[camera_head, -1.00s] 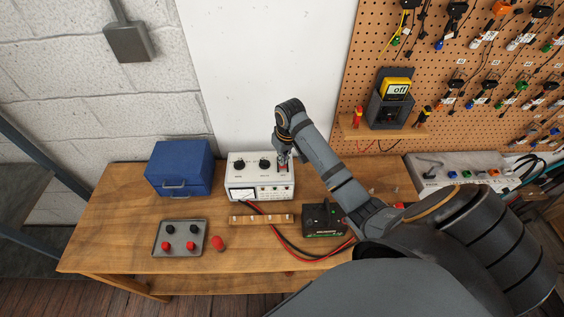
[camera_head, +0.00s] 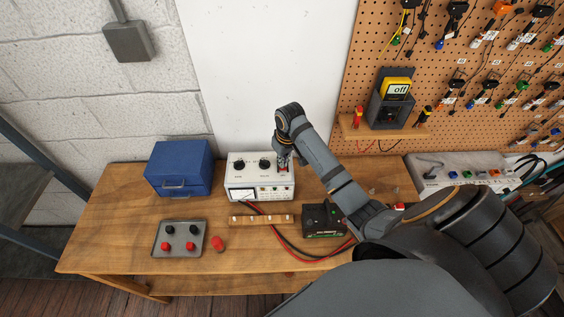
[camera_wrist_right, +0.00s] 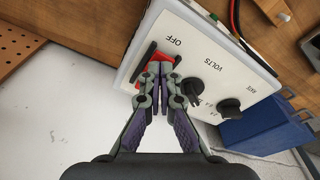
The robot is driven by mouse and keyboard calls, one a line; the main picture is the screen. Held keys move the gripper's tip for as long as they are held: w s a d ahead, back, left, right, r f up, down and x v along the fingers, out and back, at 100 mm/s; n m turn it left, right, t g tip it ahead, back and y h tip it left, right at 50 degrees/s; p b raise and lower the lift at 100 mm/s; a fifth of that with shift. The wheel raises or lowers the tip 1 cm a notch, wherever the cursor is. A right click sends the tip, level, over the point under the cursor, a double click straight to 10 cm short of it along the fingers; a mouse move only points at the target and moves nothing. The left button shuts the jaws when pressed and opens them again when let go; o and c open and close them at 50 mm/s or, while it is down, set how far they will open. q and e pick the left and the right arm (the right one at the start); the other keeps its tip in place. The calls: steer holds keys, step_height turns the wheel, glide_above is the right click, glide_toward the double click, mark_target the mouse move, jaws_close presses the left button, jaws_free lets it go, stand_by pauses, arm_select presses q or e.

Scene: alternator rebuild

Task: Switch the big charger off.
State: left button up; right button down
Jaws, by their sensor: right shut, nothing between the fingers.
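The big charger (camera_head: 252,189) is a white box with black knobs, a meter and red and black leads, standing at the back of the wooden bench. Its top also shows in the right wrist view (camera_wrist_right: 203,50), with the words OFF and VOLTS. My right gripper (camera_head: 284,163) is shut and empty over the right end of its top. In the right wrist view the shut fingertips (camera_wrist_right: 159,70) are at the red switch (camera_wrist_right: 148,74), covering part of it. I cannot tell whether they touch it or which way it is set. My left gripper is not in view.
A blue box (camera_head: 180,168) stands left of the charger. A grey tray (camera_head: 158,250) with red and black caps, a wooden strip (camera_head: 240,219) and a small black box (camera_head: 322,220) lie in front. A pegboard (camera_head: 350,80) holds a meter reading "off" (camera_head: 397,89).

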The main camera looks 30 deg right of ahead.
step_height(320, 180, up, 3)
steer(key=shift+f+p, duration=0.1)
steer(key=shift+p, duration=0.65)
steer(key=shift+r, duration=2.1)
